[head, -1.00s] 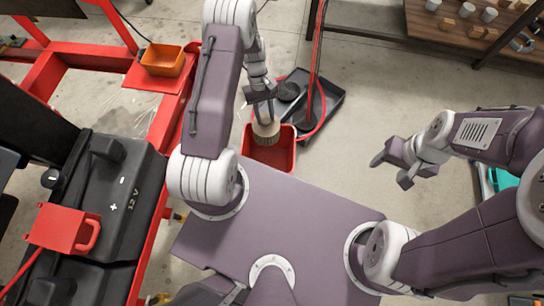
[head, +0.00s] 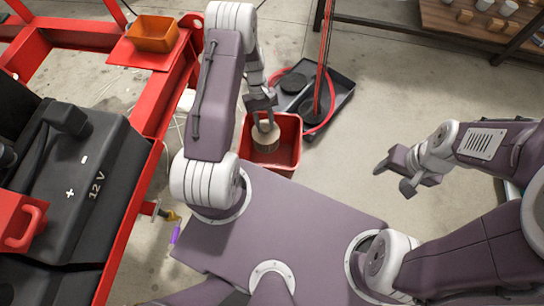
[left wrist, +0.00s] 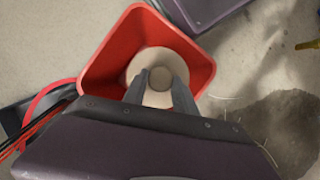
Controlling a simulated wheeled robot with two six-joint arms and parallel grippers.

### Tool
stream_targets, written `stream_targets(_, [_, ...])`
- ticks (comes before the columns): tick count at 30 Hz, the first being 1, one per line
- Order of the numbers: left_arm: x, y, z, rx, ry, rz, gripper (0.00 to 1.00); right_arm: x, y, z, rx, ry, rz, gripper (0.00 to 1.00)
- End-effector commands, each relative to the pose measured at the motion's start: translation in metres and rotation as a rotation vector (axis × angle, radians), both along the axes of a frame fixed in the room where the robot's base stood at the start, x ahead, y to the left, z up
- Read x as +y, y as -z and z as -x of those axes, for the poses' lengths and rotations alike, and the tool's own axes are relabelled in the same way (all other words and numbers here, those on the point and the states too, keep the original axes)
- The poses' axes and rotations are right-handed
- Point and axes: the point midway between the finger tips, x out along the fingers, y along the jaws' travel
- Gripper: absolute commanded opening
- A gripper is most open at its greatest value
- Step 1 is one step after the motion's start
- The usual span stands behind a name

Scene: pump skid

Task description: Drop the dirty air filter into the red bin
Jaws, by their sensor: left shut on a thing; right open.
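The dirty air filter (head: 267,138) is a beige-brown ribbed cylinder with a knob on top. My left gripper (head: 265,122) is shut on its knob and holds it upright over the open mouth of the red bin (head: 288,156). In the left wrist view the filter (left wrist: 172,62) shows between the fingertips (left wrist: 160,80), with the red bin (left wrist: 118,52) around it on several sides. I cannot tell how far the filter's lower end is inside the bin. My right gripper (head: 393,174) is open and empty above the bare floor at the right.
A black tray (head: 335,95) with a red hose stands just behind the bin. The red skid frame (head: 150,120) with a large black 12 V battery (head: 85,180) and an orange box (head: 153,34) is at the left. A wooden table (head: 480,25) is at the back right.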

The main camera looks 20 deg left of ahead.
Motion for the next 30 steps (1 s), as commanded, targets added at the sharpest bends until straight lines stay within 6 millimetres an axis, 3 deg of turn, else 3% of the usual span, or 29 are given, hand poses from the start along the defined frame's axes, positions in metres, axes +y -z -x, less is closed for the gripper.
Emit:
stream_targets(1, [0.000,0.014,0.000,0.000,0.000,0.000,0.00,0.000,0.014,0.000,0.000,0.000,0.000,0.58])
stream_targets(3, [0.000,0.018,0.000,0.000,0.000,0.000,0.00,0.000,0.019,0.000,0.000,0.000,0.000,0.58])
stream_targets(11, [0.000,0.016,0.000,0.000,0.000,0.000,0.00,0.000,0.017,0.000,0.000,0.000,0.000,0.58])
stream_targets(12, [0.000,0.016,0.000,0.000,0.000,0.000,0.42,0.000,0.017,0.000,0.000,0.000,0.000,0.58])
stream_targets(14, [0.000,0.016,0.000,0.000,0.000,0.000,0.58,0.000,0.017,0.000,0.000,0.000,0.000,0.58])
stream_targets(23, [0.000,0.016,0.000,0.000,0.000,0.000,0.59,0.000,0.016,0.000,0.000,0.000,0.000,0.58])
stream_targets(26, [0.003,0.004,-0.003,-0.001,0.000,0.000,0.59,0.000,0.009,0.000,0.000,0.000,0.000,0.58])
stream_targets(30, [0.011,-0.027,-0.012,-0.003,-0.001,-0.001,0.59,0.000,-0.010,0.000,0.000,0.000,0.000,0.58])
